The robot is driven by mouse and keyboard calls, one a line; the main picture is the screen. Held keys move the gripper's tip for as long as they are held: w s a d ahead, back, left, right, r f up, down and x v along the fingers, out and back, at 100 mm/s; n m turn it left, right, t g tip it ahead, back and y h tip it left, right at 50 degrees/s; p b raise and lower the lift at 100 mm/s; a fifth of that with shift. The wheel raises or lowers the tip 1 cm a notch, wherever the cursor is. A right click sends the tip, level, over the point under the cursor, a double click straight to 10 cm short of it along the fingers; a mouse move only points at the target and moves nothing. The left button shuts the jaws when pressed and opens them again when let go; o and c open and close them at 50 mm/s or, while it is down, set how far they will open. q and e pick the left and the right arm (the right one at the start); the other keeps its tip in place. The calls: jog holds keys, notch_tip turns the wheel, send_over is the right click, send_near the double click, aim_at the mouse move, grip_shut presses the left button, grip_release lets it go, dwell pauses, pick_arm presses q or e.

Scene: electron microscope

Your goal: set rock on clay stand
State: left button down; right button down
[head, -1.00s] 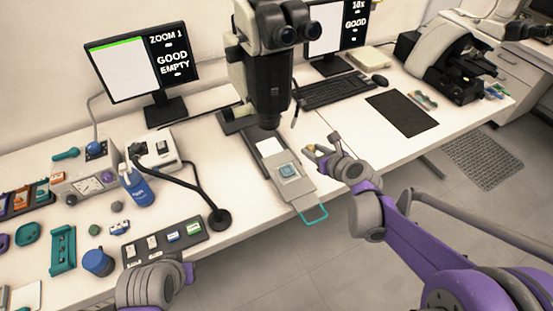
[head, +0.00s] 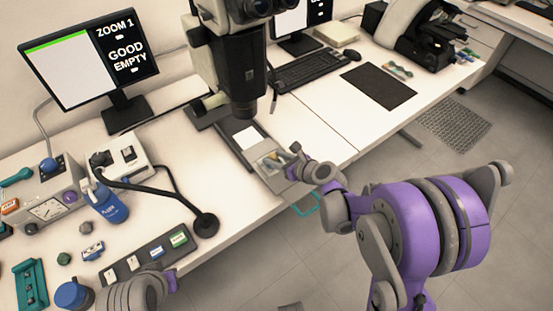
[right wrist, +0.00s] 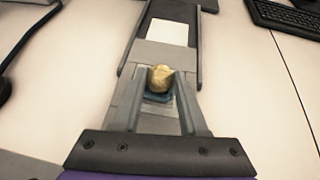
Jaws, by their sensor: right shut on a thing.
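In the right wrist view a yellowish rock (right wrist: 160,78) sits between the two fingertips of my right gripper (right wrist: 160,84), which is shut on it. A blue clay stand (right wrist: 152,98) shows just below and around the rock's near side, on the grey microscope slide stage (right wrist: 158,122). I cannot tell whether the rock touches the stand. In the head view my right gripper (head: 287,161) is over the stage and hides most of the stand. Part of my left arm shows at the lower left, but its gripper fingers do not.
The black microscope tube (head: 243,85) hangs behind the stage. A lamp base (head: 205,225) and a dark sample tray (head: 150,255) stand to the left. A keyboard (head: 308,70) lies behind. The bench right of the stage is clear.

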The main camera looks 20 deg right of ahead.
jog(key=shift+c, duration=2.2)
grip_release()
